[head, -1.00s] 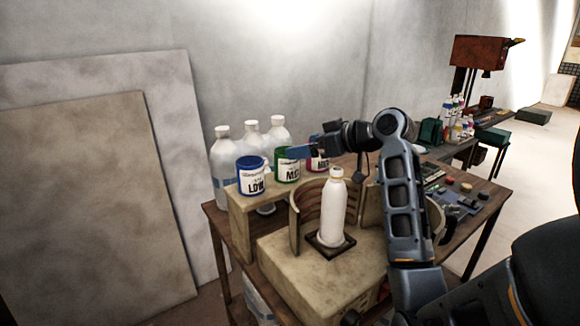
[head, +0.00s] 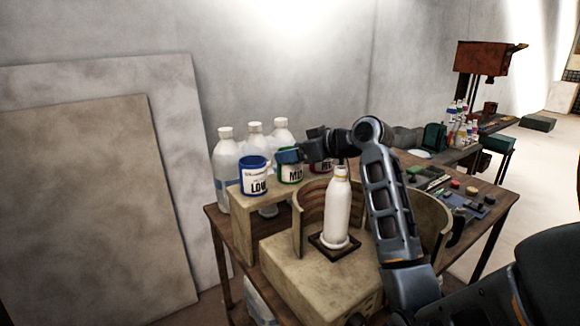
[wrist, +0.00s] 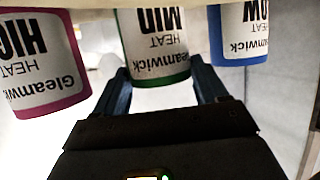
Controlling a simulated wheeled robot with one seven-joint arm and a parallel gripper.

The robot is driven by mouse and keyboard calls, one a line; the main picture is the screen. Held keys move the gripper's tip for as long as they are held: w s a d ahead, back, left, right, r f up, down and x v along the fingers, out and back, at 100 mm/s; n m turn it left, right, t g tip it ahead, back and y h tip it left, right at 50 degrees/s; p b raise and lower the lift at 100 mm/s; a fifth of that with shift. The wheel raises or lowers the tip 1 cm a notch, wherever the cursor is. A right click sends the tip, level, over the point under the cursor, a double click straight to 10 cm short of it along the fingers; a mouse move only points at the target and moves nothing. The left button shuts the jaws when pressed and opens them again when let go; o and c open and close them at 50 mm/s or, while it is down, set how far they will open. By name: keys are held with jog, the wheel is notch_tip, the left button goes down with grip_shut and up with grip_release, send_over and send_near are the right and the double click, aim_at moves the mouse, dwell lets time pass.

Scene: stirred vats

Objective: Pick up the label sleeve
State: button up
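Three label sleeves stand in a row on a raised shelf. My gripper (head: 287,156) is at the MID sleeve's top.
A white bottle (head: 338,210) stands upright on a dark square pad (head: 325,250) between curved tan walls (head: 312,212). The wooden table's right side (head: 490,210) holds small items.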

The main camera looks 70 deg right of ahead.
jog(key=shift+c, duration=1.1)
jog(key=shift+r, duration=0.1)
